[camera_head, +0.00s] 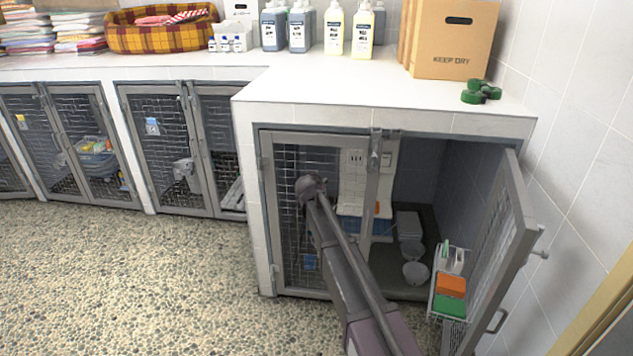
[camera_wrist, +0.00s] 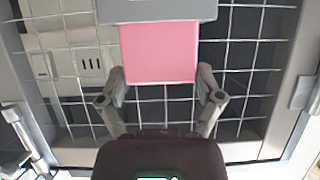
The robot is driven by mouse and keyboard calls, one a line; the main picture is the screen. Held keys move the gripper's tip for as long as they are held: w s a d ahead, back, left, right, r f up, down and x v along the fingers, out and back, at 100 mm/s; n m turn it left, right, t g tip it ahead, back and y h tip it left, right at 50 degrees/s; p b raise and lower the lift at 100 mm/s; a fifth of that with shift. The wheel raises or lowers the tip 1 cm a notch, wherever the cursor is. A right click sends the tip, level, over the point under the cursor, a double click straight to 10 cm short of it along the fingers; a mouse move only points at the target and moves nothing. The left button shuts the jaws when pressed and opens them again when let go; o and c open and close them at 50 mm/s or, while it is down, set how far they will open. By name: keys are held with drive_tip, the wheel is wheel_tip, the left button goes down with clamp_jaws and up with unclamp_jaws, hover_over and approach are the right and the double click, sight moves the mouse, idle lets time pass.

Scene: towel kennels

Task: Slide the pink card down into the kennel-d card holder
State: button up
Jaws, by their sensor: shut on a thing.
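The pink card (camera_wrist: 158,52) shows in the wrist view in front of a wire mesh door. My gripper (camera_wrist: 160,82) has a finger at each side edge of the card and is shut on it. A grey card holder (camera_wrist: 157,11) lies at the picture's top, and the card's far edge meets it. I cannot tell how much of the card, if any, is inside the holder. In the head view my gripper (camera_head: 312,186) is at the shut left door (camera_head: 290,235) of the near kennel. The card and holder are hidden there behind my arm.
The near kennel's right door (camera_head: 505,250) stands open, with a wire basket (camera_head: 433,296) on it. Metal bowls (camera_head: 415,272) are inside. Bottles (camera_head: 334,30) and a cardboard box (camera_head: 455,40) stand on the counter.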

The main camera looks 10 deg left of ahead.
idle(0.3)
drive_tip(key=o, duration=0.8)
drive_tip(key=shift+s, duration=0.2)
